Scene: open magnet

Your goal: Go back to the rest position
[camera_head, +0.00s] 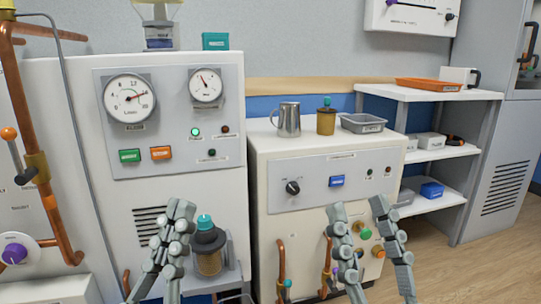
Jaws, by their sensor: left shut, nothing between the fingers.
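My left gripper (179,210) is at the lower left of the head view, its two fingers pointing up and close together. It is shut and empty, in front of the tall white panel cabinet (222,190). A brown jar with a dark collar and teal knob (208,262) shows just right of its fingers; I cannot tell the gap in depth. My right gripper (357,208) is at the lower middle right, its fingers pointing up and spread apart. It is open and empty, in front of the lower white cabinet (281,235).
A metal mug (288,120), a brown bottle (326,121) and a grey tray (362,123) stand on the lower cabinet. Copper pipes (40,165) run at the left. White shelves (432,154) stand at the right. Wooden floor (480,268) is clear at lower right.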

